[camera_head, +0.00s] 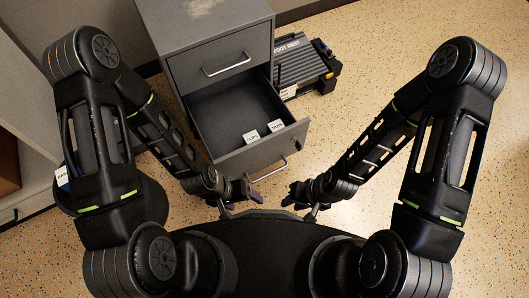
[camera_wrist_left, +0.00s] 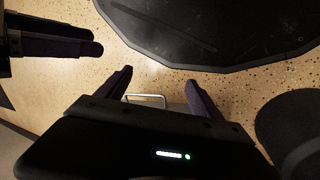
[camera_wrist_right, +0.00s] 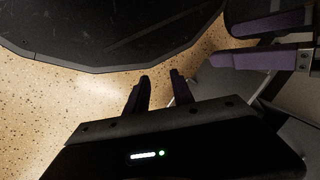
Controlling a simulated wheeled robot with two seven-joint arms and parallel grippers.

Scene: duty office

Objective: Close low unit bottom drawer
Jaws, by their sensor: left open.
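The grey low unit (camera_head: 205,30) stands ahead of me. Its upper drawer (camera_head: 222,60) is shut. The drawer below it (camera_head: 262,150), seen as the bottom one, is pulled out towards me, with a bar handle on its front. My left gripper (camera_head: 250,191) is open and empty just in front of that drawer's front, near the handle. In the left wrist view a bar handle (camera_wrist_left: 146,99) shows beyond and between its fingers; contact cannot be told. My right gripper (camera_head: 296,197) is to the right of the left one, fingers apart and empty, clear of the drawer.
Two small label cards (camera_head: 250,137) stand inside the open drawer at its front. A foot rest (camera_head: 300,68) lies on the floor right of the unit. A pale cabinet (camera_head: 25,150) stands at the left. The speckled floor (camera_head: 400,35) at the right is clear.

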